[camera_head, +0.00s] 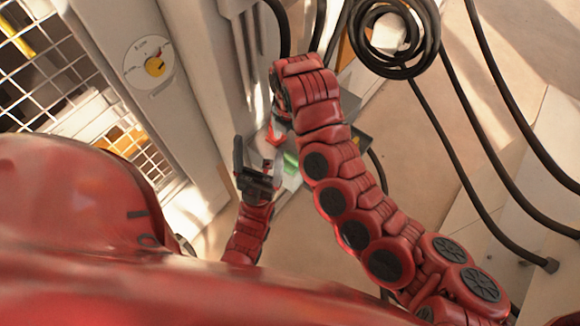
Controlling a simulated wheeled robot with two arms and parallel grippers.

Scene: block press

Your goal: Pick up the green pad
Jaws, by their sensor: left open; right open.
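A small green patch, which looks like the green pad (291,160), shows near the middle between my two arms, on a grey surface, partly hidden by my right arm. My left gripper (257,160) is black and open, its fingers pointing up in the picture. It is just left of the green patch, with no visible contact. My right arm arches in from the lower right, and its gripper (280,118) shows only in small part at the arm's end, above the green patch. I see nothing held in either gripper. A red pointed shape (274,137) lies between the grippers.
A wire mesh (40,65) is further left. A coiled black hose (390,35) and cables hang at the upper right.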

